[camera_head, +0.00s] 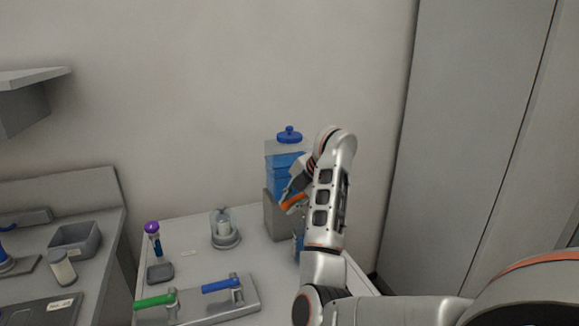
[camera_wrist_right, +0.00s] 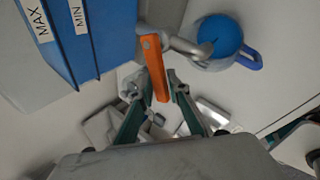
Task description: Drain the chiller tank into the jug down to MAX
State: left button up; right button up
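The chiller tank (camera_head: 284,158), clear with blue liquid and a blue lid, stands on a grey block behind my right arm. In the right wrist view the tank (camera_wrist_right: 70,45) shows MAX and MIN labels; the exact liquid level against MAX is hard to tell. An orange tap lever (camera_wrist_right: 153,70) on a grey spout reaches between the fingers of my right gripper (camera_wrist_right: 158,85). The fingers stand apart, with gaps visible beside the lever. The jug (camera_wrist_right: 222,45) holds blue liquid near the spout's end; my arm mostly hides it in the head view (camera_head: 298,246). My left gripper is out of view.
On the table are a glass-domed device (camera_head: 225,230), a purple-topped tool (camera_head: 153,232) and a grey plate with green and blue levers (camera_head: 205,300). A side counter holds a grey bin (camera_head: 76,240) and a small jar (camera_head: 62,268). A tall cabinet (camera_head: 470,140) stands right.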

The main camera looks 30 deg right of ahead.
jog(key=shift+a, duration=0.35)
